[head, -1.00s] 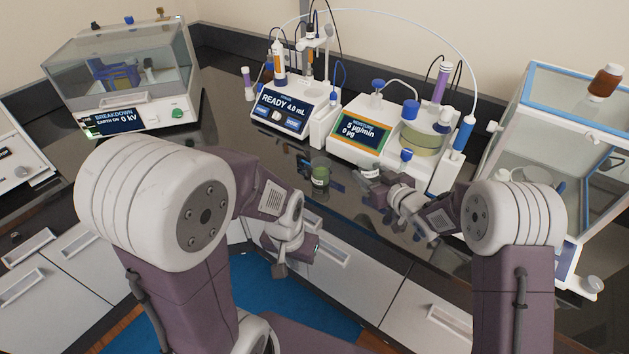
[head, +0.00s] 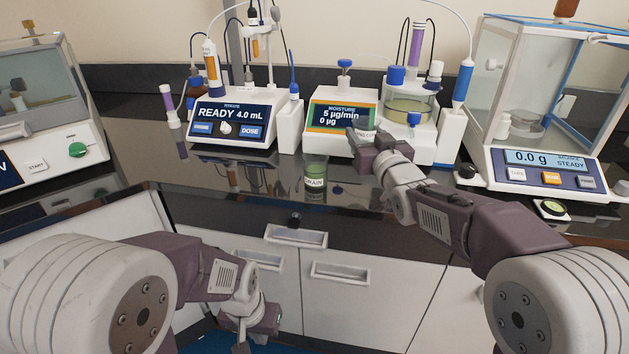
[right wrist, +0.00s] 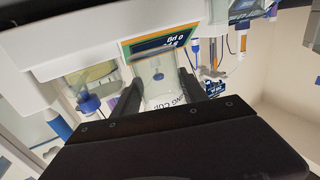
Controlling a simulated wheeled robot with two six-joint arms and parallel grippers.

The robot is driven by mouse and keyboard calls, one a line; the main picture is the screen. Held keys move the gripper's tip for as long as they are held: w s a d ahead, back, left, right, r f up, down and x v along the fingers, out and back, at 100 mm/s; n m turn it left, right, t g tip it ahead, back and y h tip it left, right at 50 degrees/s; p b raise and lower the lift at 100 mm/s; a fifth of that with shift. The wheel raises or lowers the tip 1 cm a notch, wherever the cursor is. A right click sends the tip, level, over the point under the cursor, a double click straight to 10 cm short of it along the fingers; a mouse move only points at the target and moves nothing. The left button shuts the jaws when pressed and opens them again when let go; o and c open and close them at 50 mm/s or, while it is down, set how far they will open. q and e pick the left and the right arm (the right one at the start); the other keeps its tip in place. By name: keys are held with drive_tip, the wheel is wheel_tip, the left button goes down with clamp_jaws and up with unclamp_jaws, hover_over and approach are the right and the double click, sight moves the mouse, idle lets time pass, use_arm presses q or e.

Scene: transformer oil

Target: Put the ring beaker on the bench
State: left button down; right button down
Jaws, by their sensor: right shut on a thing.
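My right gripper (head: 362,145) is in front of the moisture unit in the head view. In the right wrist view its two dark fingers (right wrist: 159,90) are shut on a clear beaker (right wrist: 158,72), with printed letters partly visible near its lower edge in the picture. In the head view the gripper mostly hides this beaker, and I cannot tell whether it touches the bench. The black glossy bench (head: 260,185) runs below. My left gripper (head: 258,325) hangs low in front of the drawers, and its jaws are not clear.
The moisture unit (head: 340,117) and titrator (head: 232,122) stand behind, the balance (head: 545,160) at right. The bench left of the drain beaker is mostly clear.

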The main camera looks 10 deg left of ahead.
wheel_tip(320, 180, down, 4)
drive_tip(key=shift+a+r+b, duration=0.1)
drive_tip(key=shift+b, duration=0.25)
wheel_tip(320, 180, down, 4)
drive_tip(key=shift+f+b, duration=0.15)
drive_tip(key=shift+b, duration=0.7)
drive_tip(key=shift+w+f, duration=0.1)
drive_tip(key=shift+f, duration=0.3)
drive_tip(key=shift+r, duration=0.1)
drive_tip(key=c, duration=0.6)
unclamp_jaws()
drive_tip(key=shift+f, duration=0.2)
